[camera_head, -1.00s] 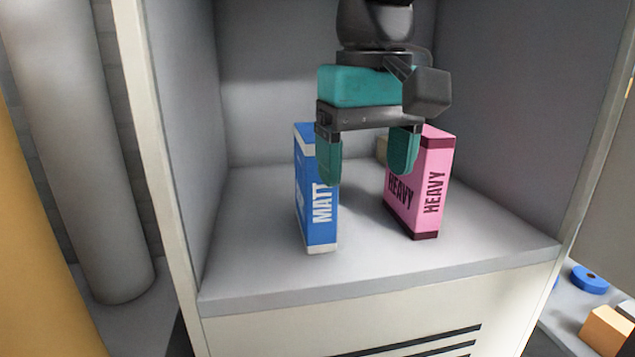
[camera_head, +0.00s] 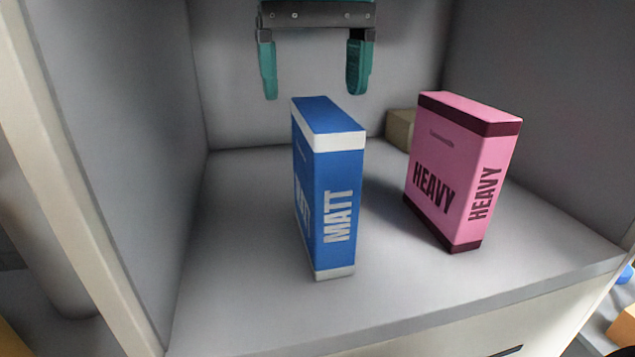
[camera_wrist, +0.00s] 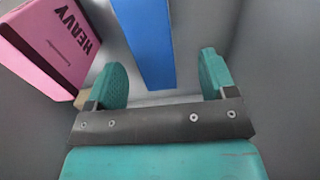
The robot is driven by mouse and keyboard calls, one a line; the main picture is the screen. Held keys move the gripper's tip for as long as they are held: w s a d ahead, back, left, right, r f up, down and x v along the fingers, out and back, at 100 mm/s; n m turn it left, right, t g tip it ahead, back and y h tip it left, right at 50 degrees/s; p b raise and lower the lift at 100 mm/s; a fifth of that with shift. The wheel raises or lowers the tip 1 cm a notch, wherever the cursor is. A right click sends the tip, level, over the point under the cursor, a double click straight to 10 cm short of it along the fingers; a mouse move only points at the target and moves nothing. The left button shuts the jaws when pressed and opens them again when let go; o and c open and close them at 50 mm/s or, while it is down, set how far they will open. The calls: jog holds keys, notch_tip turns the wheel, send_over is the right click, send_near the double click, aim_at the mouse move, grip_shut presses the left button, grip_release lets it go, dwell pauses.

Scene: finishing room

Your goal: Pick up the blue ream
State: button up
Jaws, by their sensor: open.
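The blue ream (camera_head: 332,190), with white bands and the word MATT, stands upright on the grey shelf of a cabinet, in the middle of the head view. My gripper (camera_head: 313,85) is open and empty, with teal fingers pointing down, above and behind the ream in the head view. In the wrist view the blue ream (camera_wrist: 146,40) shows beyond my open fingers (camera_wrist: 157,78), lined up with the gap between them. I see no contact between the fingers and the ream. The ream's lower part is outside the wrist view.
A pink HEAVY ream (camera_head: 460,170) stands upright to the right of the blue one, with a gap between them. A tan block (camera_head: 400,128) sits behind it near the back wall. Cabinet walls close off both sides; the shelf (camera_head: 240,270) is clear at the front left.

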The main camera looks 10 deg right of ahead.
aim_at(322, 110)
jog(key=shift+d+f+b, duration=0.25)
jog(key=shift+f+b, duration=0.5)
jog(key=shift+f, duration=0.35)
notch_tip(322, 110, down, 4)
jog(key=b, duration=0.4)
jog(key=shift+d+f, duration=0.15)
jog(key=shift+c, duration=0.4)
grip_shut()
